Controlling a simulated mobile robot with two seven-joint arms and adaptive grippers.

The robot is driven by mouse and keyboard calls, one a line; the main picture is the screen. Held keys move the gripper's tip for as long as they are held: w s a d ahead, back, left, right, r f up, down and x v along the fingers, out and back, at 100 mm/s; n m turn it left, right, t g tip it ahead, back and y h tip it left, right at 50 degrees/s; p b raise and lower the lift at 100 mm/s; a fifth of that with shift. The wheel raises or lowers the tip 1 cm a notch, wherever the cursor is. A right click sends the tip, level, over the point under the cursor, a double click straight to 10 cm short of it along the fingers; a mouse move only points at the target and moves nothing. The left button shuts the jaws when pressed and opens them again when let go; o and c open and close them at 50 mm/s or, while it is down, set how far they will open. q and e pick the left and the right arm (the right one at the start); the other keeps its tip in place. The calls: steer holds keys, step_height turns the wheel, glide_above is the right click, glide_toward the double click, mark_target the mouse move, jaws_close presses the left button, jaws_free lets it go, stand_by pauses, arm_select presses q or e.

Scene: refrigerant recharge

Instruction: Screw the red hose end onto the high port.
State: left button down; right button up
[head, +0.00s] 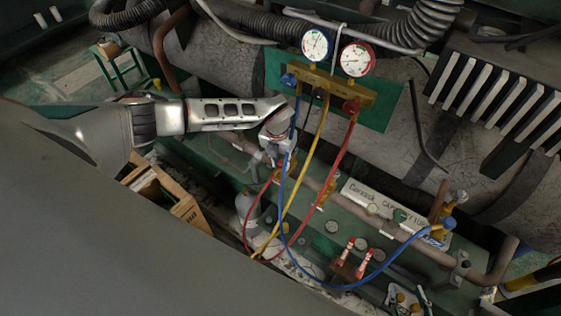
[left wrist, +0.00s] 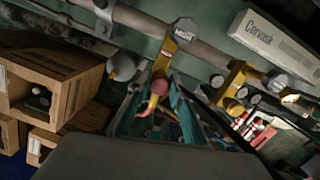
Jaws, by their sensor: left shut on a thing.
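My left gripper (head: 272,158) reaches in from the left and is shut on the red hose end (left wrist: 158,88), its fingers (left wrist: 150,112) on either side. The red hose (head: 338,150) hangs from the gauge manifold and loops back up to the gripper. In the head view the gripper partly hides this place. My right gripper is not in view.
The manifold (head: 322,82) has two round gauges. A blue hose (head: 400,250) runs to a yellow fitting (head: 437,233) at right; a yellow hose (head: 305,170) hangs between. Wooden crates (left wrist: 52,80) stand at left. A grey cylinder (head: 247,207) stands below the gripper. Red-and-white bottles (head: 366,260) stand nearby.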

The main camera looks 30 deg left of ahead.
arm_select(q)
steer(key=shift+f, duration=0.2)
stand_by(0.6)
steer(key=shift+f+b, duration=0.55)
steer(key=shift+f, duration=0.3)
stand_by(0.3)
steer(key=shift+m, duration=1.8)
steer(key=shift+m+h, duration=0.4)
steer(key=shift+m, duration=1.4)
steer(key=shift+b, duration=0.3)
